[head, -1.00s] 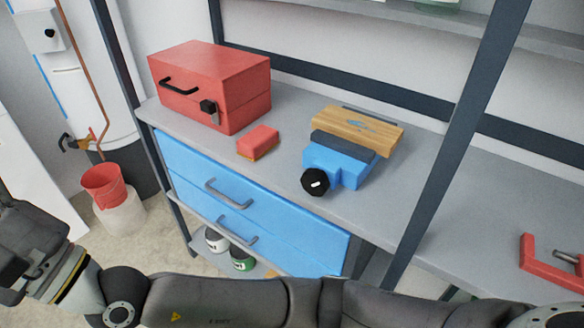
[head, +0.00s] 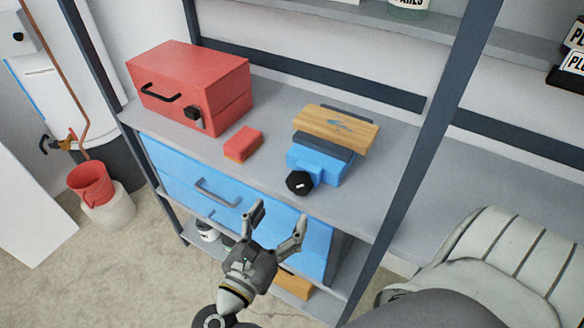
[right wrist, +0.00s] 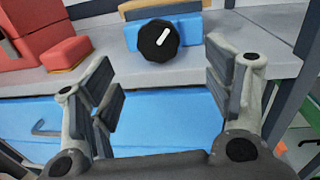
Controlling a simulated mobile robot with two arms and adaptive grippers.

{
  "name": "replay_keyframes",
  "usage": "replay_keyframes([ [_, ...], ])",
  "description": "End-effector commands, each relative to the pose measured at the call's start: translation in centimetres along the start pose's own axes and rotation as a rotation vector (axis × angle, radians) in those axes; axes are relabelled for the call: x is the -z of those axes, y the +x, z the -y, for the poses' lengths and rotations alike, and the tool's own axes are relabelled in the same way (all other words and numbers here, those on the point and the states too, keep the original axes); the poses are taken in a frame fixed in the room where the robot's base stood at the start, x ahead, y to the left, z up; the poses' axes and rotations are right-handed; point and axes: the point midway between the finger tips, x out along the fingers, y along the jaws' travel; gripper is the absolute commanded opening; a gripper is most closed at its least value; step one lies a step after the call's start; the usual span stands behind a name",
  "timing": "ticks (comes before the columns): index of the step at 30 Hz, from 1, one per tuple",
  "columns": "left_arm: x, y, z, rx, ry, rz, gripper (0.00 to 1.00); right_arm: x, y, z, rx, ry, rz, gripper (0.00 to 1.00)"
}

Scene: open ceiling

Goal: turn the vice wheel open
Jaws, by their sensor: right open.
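The blue vice (head: 318,167) sits on the grey shelf with its black wheel (head: 299,183) facing the front edge. A wooden board (head: 337,129) lies in the vice between its dark jaws. My right gripper (head: 277,218) is open and empty, in front of the blue drawers, below and apart from the wheel. In the right wrist view the black wheel (right wrist: 158,40), with a slanted white mark, shows beyond and between the open fingers (right wrist: 165,95). My left gripper is not in view.
A red toolbox (head: 190,88) and a red sponge-like block (head: 243,144) stand left of the vice on the shelf (head: 372,190). Blue drawers (head: 240,205) with grey handles lie below. A dark upright post (head: 415,150) rises right of the vice.

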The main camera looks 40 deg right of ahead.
Motion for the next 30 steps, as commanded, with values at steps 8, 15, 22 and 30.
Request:
replay_keyframes([
  [8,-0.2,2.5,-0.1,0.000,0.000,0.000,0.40,0.2,4.9,-0.1,-0.002,0.008,0.007,0.74],
  [15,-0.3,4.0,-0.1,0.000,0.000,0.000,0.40,0.1,8.7,-0.2,-0.003,0.005,0.006,0.74],
  [22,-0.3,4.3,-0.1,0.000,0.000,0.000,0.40,-0.1,10.1,-0.2,-0.006,0.004,0.003,0.74],
  [30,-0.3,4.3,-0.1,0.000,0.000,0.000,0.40,-0.1,10.1,-0.2,-0.006,0.004,0.003,0.70],
])
